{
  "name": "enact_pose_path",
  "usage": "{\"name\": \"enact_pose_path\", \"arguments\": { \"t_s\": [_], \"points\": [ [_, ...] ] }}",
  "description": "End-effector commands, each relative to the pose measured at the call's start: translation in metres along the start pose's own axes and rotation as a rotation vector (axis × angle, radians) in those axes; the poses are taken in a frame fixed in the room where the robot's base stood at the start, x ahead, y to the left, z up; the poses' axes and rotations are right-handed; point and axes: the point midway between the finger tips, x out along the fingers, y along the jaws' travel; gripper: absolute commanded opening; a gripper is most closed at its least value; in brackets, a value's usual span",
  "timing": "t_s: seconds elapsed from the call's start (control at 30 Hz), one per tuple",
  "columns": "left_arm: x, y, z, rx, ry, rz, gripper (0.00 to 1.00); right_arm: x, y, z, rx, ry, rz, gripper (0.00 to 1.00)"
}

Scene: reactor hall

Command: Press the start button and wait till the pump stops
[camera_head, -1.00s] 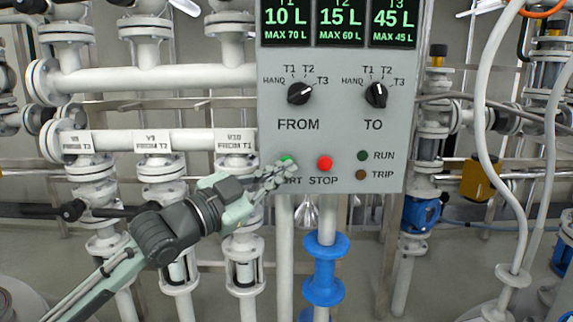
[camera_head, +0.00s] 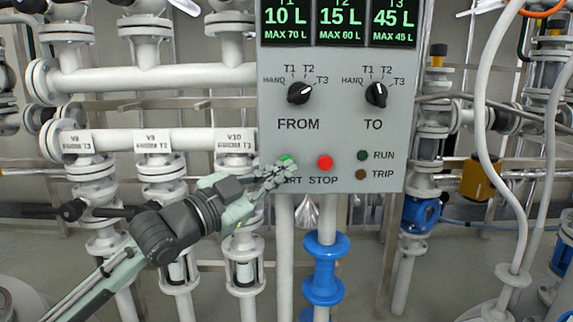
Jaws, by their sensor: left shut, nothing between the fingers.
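The grey control panel (camera_head: 335,140) fills the upper middle of the head view. The green start button (camera_head: 286,158) sits at its lower left, partly hidden with its label by my left gripper. My left gripper (camera_head: 288,168) is shut and empty, its fingertips at the start button; I cannot tell whether they touch it. The red stop button (camera_head: 325,163) is just right of it. The RUN lamp (camera_head: 362,155) looks dark green and the TRIP lamp (camera_head: 361,174) dark brown. The display (camera_head: 340,22) reads T1 10 L, T2 15 L, T3 45 L. The pump is not identifiable. My right gripper is not in view.
The FROM knob (camera_head: 300,93) and TO knob (camera_head: 376,95) are on the panel above the buttons. White pipes with flanges (camera_head: 150,75) stand on the left. A blue flanged pipe piece (camera_head: 323,270) is below the panel. Pale hoses (camera_head: 482,130) hang on the right.

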Motion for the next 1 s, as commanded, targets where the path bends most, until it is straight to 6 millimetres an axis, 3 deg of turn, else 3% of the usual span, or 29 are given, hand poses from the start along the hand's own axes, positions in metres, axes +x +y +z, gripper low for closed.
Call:
{"name": "enact_pose_path", "arguments": {
  "t_s": [1.0],
  "points": [
    [0.007,-0.0051,0.0048,0.0,0.0,0.0,0.0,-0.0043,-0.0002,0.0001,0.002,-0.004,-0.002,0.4]
  ]
}}
